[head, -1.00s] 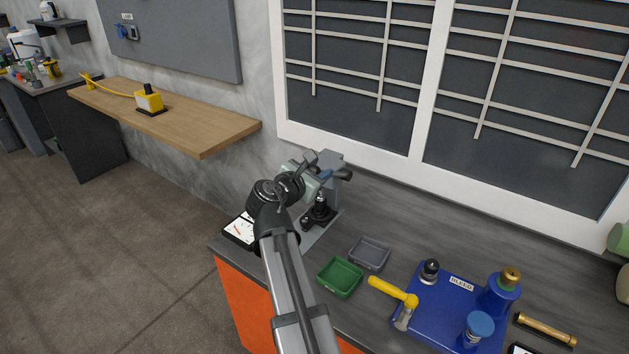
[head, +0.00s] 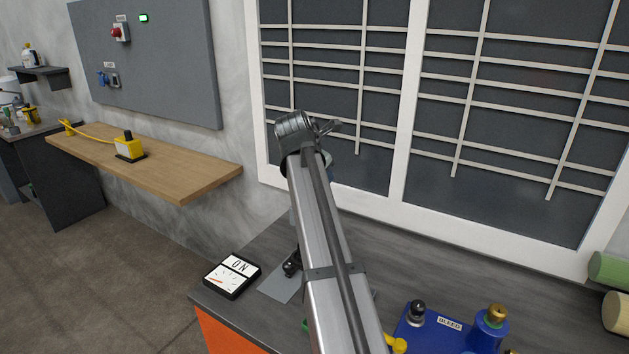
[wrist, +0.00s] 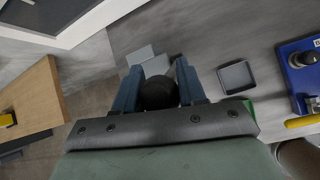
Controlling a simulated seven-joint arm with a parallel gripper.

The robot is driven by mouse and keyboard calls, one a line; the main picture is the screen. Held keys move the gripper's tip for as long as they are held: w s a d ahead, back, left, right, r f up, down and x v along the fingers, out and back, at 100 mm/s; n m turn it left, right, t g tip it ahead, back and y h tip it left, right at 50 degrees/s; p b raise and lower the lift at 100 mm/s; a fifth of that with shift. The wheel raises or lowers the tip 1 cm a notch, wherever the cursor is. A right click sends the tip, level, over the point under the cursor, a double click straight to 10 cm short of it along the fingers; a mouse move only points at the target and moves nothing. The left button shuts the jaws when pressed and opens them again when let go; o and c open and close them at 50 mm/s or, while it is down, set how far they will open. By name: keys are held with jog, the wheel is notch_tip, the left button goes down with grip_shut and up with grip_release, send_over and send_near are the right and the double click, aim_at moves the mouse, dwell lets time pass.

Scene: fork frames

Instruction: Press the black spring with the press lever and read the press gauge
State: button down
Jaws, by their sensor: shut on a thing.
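My gripper (wrist: 158,88) is shut on a black round knob (wrist: 158,94), which sits between its two blue fingers in the wrist view. The knob looks like the end of the press lever; the lever's shaft is hidden. In the head view my arm covers the gripper's fingers and most of the press. Part of the press's grey base plate (head: 278,289) shows, with a black part (head: 291,265) on it. I cannot make out the black spring.
A grey tray (wrist: 236,76) lies on the bench right of the gripper in the wrist view. A blue fixture (head: 440,333) with knobs and a yellow handle (head: 398,345) stand at the front right. The window wall rises behind the bench.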

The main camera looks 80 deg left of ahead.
jog(key=shift+w+a+r, duration=0.2)
jog(key=shift+w+a, duration=0.25)
jog(key=shift+a, duration=0.05)
jog(key=c, duration=0.7)
grip_release()
jog(key=shift+f, duration=0.1)
jog(key=v, duration=1.4)
jog(key=shift+f, duration=0.1)
